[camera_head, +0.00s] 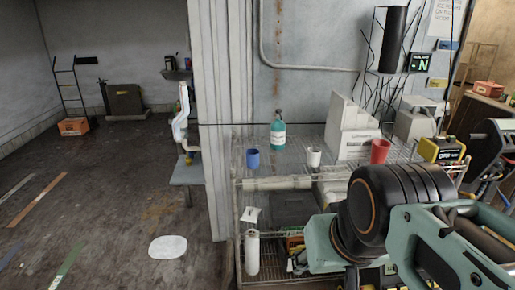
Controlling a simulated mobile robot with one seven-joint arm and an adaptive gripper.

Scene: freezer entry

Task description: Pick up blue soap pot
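A teal-blue bottle with a pale label and a dark pump-like top (278,132) stands upright at the back of the wire shelf's top (285,172). It looks like a soap dispenser. A plain blue cup (253,159) stands in front of it and to its left, near the shelf's left edge. My arm fills the lower right in teal and black, in front of the shelf's right part. No fingertips of my gripper can be made out. Nothing touches the bottle or the blue cup.
On the shelf top stand a white cup (314,156), a red cup (380,151) and a white stepped box (349,130). A yellow-black device (441,150) is at the right. A white roll (252,252) stands below. The floor at left is mostly open, with a white patch (168,247).

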